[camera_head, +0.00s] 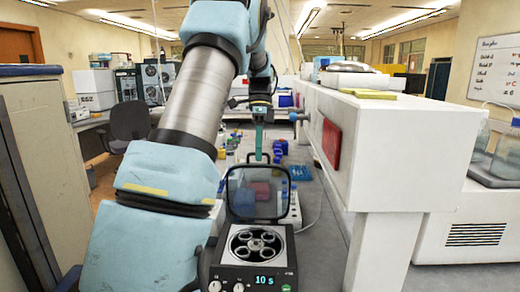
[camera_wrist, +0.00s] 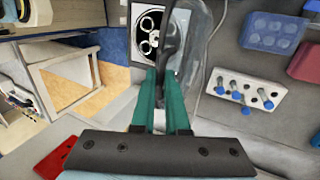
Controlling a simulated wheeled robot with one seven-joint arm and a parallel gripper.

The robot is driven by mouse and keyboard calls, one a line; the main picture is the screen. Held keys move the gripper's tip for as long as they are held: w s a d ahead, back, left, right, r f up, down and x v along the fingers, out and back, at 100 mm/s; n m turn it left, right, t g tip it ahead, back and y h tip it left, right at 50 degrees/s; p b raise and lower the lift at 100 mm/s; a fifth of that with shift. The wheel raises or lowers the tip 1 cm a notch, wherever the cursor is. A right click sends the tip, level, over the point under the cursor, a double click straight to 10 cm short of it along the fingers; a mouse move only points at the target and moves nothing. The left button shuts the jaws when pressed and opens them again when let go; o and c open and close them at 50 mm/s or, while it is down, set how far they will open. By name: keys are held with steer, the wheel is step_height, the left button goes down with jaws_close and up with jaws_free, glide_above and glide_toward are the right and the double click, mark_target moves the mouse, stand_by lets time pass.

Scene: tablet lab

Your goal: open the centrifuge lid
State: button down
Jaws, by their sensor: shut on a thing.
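The centrifuge (camera_head: 255,252) stands in front of me at the bottom middle of the head view, with a dark front panel reading "10 s". Its lid (camera_head: 256,193) is raised, standing about upright at the back, see-through with a dark frame. The rotor (camera_head: 257,243) with several round holes is uncovered. My gripper (camera_head: 258,157) is at the top edge of the lid, pointing down. In the wrist view my gripper (camera_wrist: 165,78) has its green fingers shut on the edge of the lid (camera_wrist: 200,45), seen nearly edge-on. The rotor (camera_wrist: 149,33) also shows there beyond the fingers.
A white rack with blue-capped tubes (camera_wrist: 243,89) and a blue box (camera_wrist: 270,32) lie beside the centrifuge. A grey cabinet (camera_head: 45,180) stands at the left. Several small items crowd the bench behind the lid.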

steer(key=shift+f, duration=0.1)
steer(key=c, duration=1.2)
jaws_free()
steer(key=b+v, duration=0.1)
steer(key=v, duration=0.9)
steer(key=shift+r+b, duration=0.35)
steer(key=shift+r, duration=0.05)
steer(key=shift+w, duration=0.15)
